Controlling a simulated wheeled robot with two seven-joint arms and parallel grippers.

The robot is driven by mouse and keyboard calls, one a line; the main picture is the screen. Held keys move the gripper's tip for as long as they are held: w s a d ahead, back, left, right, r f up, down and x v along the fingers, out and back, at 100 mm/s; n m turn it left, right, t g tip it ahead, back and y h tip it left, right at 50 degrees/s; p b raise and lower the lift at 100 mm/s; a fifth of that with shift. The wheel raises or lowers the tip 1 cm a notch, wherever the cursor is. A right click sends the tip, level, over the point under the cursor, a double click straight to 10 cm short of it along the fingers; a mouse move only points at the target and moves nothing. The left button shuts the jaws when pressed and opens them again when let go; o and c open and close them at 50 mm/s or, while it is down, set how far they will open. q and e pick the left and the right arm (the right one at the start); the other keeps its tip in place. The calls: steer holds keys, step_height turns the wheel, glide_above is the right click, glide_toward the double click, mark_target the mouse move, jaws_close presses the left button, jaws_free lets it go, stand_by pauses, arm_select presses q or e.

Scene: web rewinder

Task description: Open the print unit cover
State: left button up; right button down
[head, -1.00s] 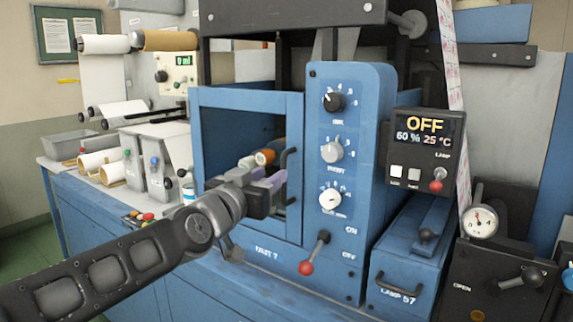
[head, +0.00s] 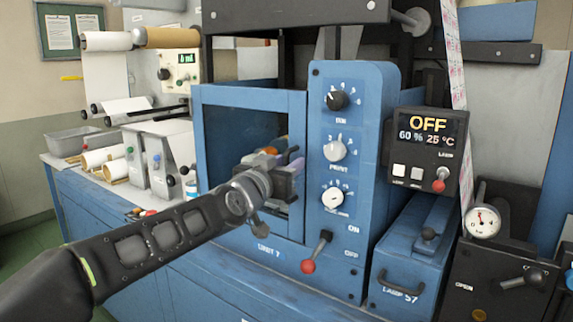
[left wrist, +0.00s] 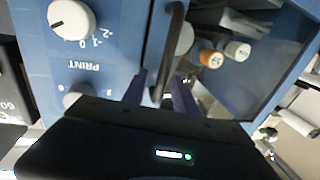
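The print unit cover (head: 212,135) is a blue-framed door with a dark window on the front of the blue unit. It looks closed. Its dark upright bar handle (left wrist: 173,42) is near the cover's edge by the knob panel. My left gripper (head: 294,163) is at this handle, hiding most of it in the head view. In the left wrist view, the fingers of my left gripper (left wrist: 160,94) stand apart on either side of the handle, with gaps visible. My right gripper is not in view.
A knob panel (head: 355,120) stands right of the cover, with a red-tipped lever (head: 308,266) below. The lamp display (head: 425,135) reads OFF. A lamp drawer (head: 410,255) is at the lower right. Rolls and a metal tray (head: 78,140) are on the left bench.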

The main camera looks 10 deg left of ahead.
arm_select(q)
jaws_close()
stand_by(1.4)
